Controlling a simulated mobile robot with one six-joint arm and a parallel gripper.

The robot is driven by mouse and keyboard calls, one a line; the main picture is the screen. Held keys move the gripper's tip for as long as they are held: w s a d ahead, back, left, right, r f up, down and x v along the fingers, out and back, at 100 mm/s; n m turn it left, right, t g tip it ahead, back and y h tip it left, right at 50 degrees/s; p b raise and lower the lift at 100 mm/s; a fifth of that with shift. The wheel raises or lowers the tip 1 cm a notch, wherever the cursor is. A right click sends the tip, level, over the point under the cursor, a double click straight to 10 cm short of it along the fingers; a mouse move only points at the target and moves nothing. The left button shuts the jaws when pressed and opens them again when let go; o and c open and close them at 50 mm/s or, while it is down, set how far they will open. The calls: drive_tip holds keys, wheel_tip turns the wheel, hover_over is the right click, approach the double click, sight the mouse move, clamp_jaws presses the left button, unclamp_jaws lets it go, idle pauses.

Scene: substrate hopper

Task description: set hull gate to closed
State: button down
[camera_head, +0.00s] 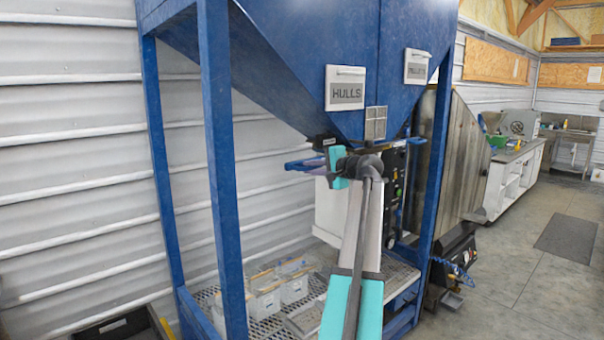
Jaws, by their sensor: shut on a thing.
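The blue hopper (290,60) stands in the middle, with a plate marked HULLS (345,88) on its sloped front. Below the left side of the hopper is the hull gate, with a small dark label (325,142) and a blue loop handle (298,164) sticking out to the left. My gripper (326,169) is at the right part of this handle and is shut on it. My teal and grey wrist hides much of the fingers and the gate's slide, so I cannot tell how far the gate is open.
A second plate (417,67) and another blue handle (416,141) are on the hopper's right side. Blue frame legs (222,180) stand left and right. White containers (294,285) sit on the mesh platform below. Open floor (530,270) lies to the right.

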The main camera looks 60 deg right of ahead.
drive_tip(key=d, duration=0.2)
drive_tip(key=shift+s+d+r, duration=0.15)
drive_tip(key=shift+s+d, duration=0.25)
drive_tip(key=shift+r+b, duration=0.1)
drive_tip(key=shift+b, duration=0.2)
drive_tip(key=shift+s+d, duration=0.1)
drive_tip(key=c, duration=1.8)
unclamp_jaws()
drive_tip(key=shift+d, duration=0.15)
drive_tip(key=shift+o, duration=0.2)
drive_tip(key=shift+f, duration=0.2)
drive_tip(key=b+v, duration=0.3)
drive_tip(key=v, duration=1.1)
